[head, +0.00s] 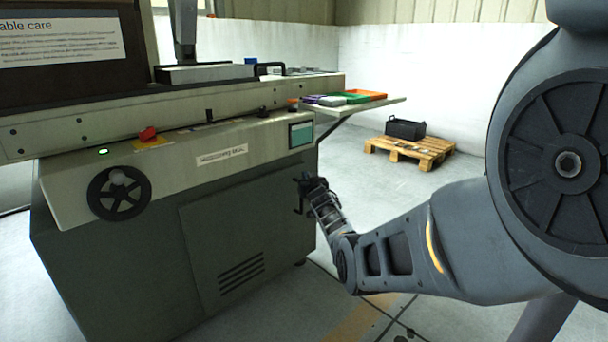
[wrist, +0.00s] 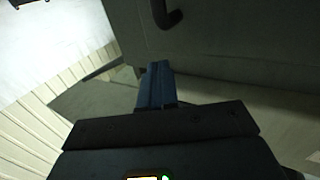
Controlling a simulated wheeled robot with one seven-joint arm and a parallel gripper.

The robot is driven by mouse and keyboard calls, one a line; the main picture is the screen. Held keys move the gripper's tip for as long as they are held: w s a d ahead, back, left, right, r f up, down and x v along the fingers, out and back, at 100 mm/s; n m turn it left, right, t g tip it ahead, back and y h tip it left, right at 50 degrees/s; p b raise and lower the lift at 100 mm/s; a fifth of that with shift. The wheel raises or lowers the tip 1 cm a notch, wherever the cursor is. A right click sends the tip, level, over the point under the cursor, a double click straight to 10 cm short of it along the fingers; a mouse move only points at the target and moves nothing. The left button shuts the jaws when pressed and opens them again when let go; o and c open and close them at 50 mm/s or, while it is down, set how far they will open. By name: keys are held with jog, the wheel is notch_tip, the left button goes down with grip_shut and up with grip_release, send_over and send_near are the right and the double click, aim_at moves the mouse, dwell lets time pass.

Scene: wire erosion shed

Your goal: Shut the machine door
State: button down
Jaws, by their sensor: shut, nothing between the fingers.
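The machine (head: 110,265) stands at the left of the head view. Its door appears to be the grey-green lower front panel (head: 215,235) with slots low on it. In the head view it looks about flush with the front; whether a small gap remains I cannot tell. My gripper (head: 304,184) is at the panel's right end and partly hides it. In the wrist view a dark grey panel (wrist: 240,45), probably the door, fills the upper right, with a dark curved handle (wrist: 165,14) on it. My shut, empty fingers (wrist: 158,72) point toward its lower edge; contact is unclear.
A handwheel (head: 119,193) and a red knob (head: 148,134) stick out of the machine's front. A side shelf (head: 385,104) with coloured trays juts out on the right. A wooden pallet (head: 410,150) with a black crate (head: 405,129) stands behind. The floor between is clear.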

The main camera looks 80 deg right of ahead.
jog(key=s+a+p, duration=0.5)
jog(key=s, duration=0.2)
